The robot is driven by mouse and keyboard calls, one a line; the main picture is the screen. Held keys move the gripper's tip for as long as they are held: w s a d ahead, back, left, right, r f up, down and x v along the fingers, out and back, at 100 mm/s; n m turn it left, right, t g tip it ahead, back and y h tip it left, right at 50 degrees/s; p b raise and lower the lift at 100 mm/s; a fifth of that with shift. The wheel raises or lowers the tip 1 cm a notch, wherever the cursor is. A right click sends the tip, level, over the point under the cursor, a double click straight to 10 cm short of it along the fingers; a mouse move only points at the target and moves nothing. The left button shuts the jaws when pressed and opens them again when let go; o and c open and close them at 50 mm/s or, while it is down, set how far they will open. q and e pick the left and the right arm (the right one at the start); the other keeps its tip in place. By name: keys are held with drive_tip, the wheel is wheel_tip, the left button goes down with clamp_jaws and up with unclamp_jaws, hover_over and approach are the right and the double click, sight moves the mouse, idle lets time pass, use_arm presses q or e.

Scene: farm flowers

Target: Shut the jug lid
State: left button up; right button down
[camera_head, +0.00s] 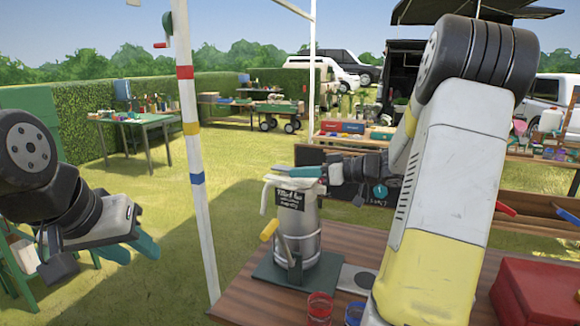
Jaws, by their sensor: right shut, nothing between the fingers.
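The jug (303,232) is a silver metal cylinder with a black label, standing upright on a dark green base on the wooden table. A yellow-handled lever is at its lower front. Its pale lid (287,182) is at the jug's top and looks nearly level; I cannot tell whether it is fully closed. My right gripper (296,172) is shut and empty, with its teal fingers right at the lid, overlapping its upper edge; contact is unclear. The gripper hides part of the lid. My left gripper (132,250) is open and empty, far left of the jug, over grass.
Red cups (320,306) and a blue cup (354,314) stand at the table's front. A red box (540,292) is at the right. A striped white post (193,150) rises between my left gripper and the jug. A dark chalkboard (345,208) is behind the jug.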

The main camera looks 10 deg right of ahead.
drive_tip(key=shift+s+a+f, duration=0.1)
drive_tip(key=shift+s+f, duration=0.05)
drive_tip(key=shift+f, duration=0.3)
drive_tip(key=shift+s+a+f, duration=0.1)
drive_tip(key=shift+f, duration=0.35)
drive_tip(key=shift+f, duration=0.15)
